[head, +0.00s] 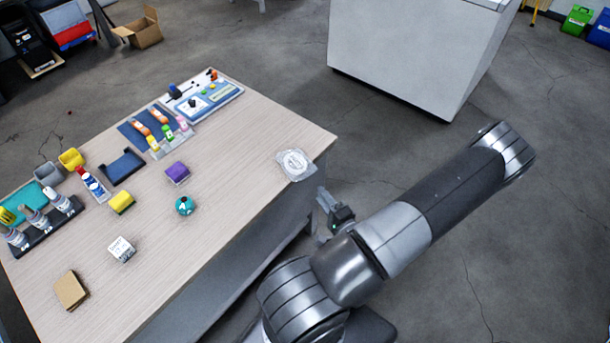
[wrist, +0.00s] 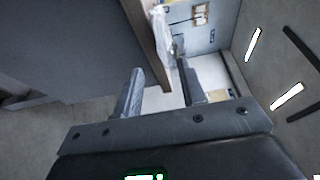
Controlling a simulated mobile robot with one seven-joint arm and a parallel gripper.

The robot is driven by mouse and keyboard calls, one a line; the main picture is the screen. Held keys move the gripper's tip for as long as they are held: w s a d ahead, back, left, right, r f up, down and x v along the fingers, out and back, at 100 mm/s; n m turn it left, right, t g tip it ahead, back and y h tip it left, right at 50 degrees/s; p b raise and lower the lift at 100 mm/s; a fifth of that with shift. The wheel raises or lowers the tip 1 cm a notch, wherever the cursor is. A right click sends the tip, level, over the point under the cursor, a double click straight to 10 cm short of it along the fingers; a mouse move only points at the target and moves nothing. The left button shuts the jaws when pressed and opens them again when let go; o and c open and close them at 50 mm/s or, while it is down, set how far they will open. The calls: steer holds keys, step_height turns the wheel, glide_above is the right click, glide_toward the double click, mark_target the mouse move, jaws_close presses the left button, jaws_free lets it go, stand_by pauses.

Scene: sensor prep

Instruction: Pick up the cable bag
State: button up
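The cable bag (head: 296,164), a clear bag with a pale coil inside, lies flat near the right corner of the wooden table (head: 240,150). In the wrist view the clear bag (wrist: 163,38) shows at the table edge, beyond my fingertips. My gripper (head: 328,200) is off the table's right side, below and to the right of the bag in the head view, and apart from it. In the wrist view my gripper (wrist: 160,82) has its two fingers spread with nothing between them.
A purple block (head: 177,173), a teal round item (head: 184,206) and a yellow block (head: 121,202) stand left of the bag. A tray with parts (head: 203,98) lies at the back. The tabletop around the bag is clear. A white cabinet (head: 410,60) stands beyond the table.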

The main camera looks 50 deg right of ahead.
mark_target(305, 176)
steer(key=x, duration=0.9)
steer(key=shift+w, duration=0.15)
steer(key=shift+f, duration=0.15)
jaws_close()
stand_by(0.6)
steer(key=shift+r, duration=1.35)
